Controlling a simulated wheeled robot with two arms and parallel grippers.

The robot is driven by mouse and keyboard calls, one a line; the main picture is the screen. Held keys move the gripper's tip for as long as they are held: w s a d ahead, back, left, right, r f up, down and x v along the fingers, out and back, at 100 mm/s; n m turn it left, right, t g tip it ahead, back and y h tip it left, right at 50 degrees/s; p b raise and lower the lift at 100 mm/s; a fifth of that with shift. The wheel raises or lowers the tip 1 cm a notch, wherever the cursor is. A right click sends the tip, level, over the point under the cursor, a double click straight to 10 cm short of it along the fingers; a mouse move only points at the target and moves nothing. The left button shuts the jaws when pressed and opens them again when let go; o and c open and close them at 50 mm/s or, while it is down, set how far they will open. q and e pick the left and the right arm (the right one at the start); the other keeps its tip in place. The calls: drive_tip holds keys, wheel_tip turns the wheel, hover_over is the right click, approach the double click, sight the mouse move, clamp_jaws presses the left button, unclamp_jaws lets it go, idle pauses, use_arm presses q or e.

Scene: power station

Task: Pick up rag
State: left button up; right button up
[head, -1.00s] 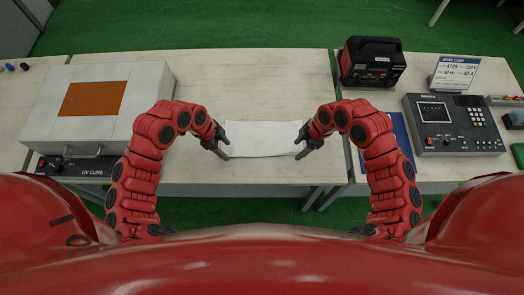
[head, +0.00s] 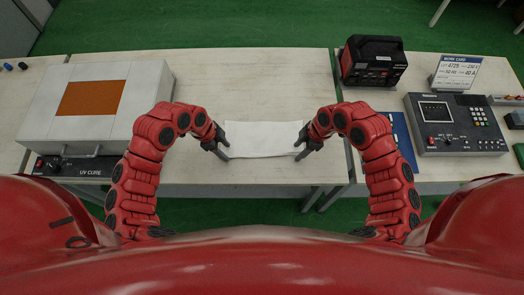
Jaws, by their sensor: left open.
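The rag (head: 263,139) is a flat white cloth lying on the pale workbench (head: 262,85) near its front edge. My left gripper (head: 222,152) is at the rag's left edge, open, with its fingers pointing down toward the bench front. My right gripper (head: 301,154) is at the rag's right edge. Its fingers are small and dark, and I cannot tell whether they are open or shut. I cannot tell whether either gripper touches the cloth. The rag lies flat on the bench.
A white UV cure box (head: 130,105) with an orange window stands at left. At right are a black and red charger (head: 373,62), a work card (head: 456,73), a grey control panel (head: 456,125) and a blue sheet (head: 403,139). The bench behind the rag is clear.

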use_arm(q)
clamp_jaws()
use_arm(e)
clamp_jaws()
idle(0.4)
